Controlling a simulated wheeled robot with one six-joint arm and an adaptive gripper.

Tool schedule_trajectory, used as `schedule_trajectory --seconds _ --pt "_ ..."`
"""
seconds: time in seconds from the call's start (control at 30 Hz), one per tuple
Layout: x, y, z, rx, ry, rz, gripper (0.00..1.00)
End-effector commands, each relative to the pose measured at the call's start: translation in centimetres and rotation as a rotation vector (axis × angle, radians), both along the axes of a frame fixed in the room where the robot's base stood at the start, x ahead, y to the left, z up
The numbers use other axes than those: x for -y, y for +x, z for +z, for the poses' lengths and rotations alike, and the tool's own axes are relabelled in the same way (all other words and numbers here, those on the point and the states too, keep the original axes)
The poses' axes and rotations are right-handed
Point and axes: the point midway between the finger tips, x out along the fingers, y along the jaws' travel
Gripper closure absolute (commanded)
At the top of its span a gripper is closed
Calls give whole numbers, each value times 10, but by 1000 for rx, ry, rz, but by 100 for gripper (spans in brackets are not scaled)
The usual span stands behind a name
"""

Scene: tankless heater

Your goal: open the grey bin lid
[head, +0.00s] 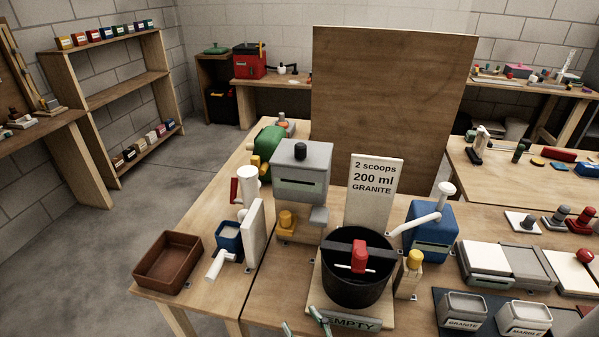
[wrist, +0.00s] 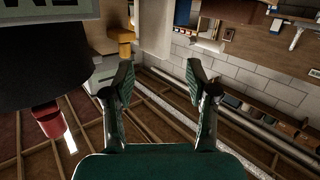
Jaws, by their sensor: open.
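A grey box-shaped bin (head: 301,183) stands behind the black pot. Its grey top (head: 302,153) carries a black knob (head: 300,150) and looks closed. I cannot tell for certain that this is the task's grey bin, since other grey containers stand at the right. My gripper (head: 304,324) shows only its fingertips at the bottom edge of the head view, in front of the pot and well short of the grey bin. In the wrist view my gripper (wrist: 160,82) is open, with nothing between its fingers.
A black pot (head: 345,285) with a red handle (head: 359,256) stands close ahead, before a "GRANITE" sign (head: 373,190). A blue box (head: 431,230) with a white lever is to its right. Grey tubs (head: 463,310) stand front right. A brown tray (head: 168,262) sits left.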

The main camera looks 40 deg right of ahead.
Motion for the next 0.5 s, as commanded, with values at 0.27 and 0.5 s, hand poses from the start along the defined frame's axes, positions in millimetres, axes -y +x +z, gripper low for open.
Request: schedule_trajectory --seconds 0.27,0.5 --pt "46 85 59 62 -22 -137 43" --pt "91 139 127 118 -16 -277 43"
